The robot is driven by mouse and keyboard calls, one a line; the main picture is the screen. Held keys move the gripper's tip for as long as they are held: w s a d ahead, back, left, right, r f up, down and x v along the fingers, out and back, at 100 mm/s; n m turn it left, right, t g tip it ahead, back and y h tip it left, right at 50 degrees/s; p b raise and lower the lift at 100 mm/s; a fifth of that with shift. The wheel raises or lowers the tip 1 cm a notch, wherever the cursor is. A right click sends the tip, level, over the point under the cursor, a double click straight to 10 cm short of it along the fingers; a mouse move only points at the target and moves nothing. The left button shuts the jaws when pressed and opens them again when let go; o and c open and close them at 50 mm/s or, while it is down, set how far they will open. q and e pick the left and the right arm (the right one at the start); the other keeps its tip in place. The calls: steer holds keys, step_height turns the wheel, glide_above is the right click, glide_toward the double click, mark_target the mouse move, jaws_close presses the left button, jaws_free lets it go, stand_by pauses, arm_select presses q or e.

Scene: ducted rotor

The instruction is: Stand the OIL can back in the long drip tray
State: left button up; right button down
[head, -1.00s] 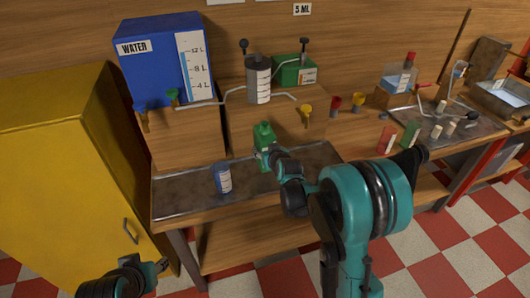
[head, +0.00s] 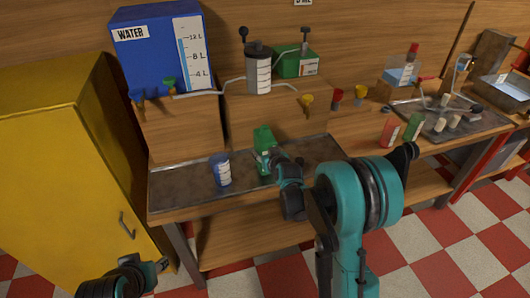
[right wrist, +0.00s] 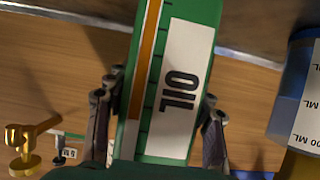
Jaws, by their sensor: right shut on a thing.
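The green OIL can (head: 263,137) is upright over the long drip tray (head: 183,198), at about the middle of its length. My right gripper (head: 268,158) is shut on the can. In the right wrist view the OIL can (right wrist: 172,80) lies between the two fingers (right wrist: 157,110), with its label showing. The can's lower part is partly hidden by the gripper, and I cannot tell whether its base touches the tray. My left gripper (head: 158,266) is at the lower left, away from the tray; its finger opening is unclear.
A blue labelled bottle (head: 220,170) stands in the tray left of the can, and shows at the right edge of the right wrist view (right wrist: 296,95). Behind are wooden blocks, a blue WATER tank (head: 160,65) and small taps. A yellow cabinet (head: 60,180) stands left.

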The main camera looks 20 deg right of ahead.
steer(key=shift+f+b, duration=0.6)
steer(key=c, duration=0.5)
jaws_free()
steer(key=shift+c, duration=0.2)
steer(key=s+a+r+g, duration=0.1)
steer(key=s+r, duration=0.3)
steer(key=s, duration=0.7)
steer(key=s+a+r+g, duration=0.2)
steer(key=s+r, duration=0.1)
steer(key=s, duration=0.8)
steer(key=s+f+g, duration=0.1)
steer(key=s+g, duration=0.1)
steer(key=s, duration=1.2)
steer(key=shift+s+f+g, duration=0.35)
steer(key=shift+s+g, duration=0.05)
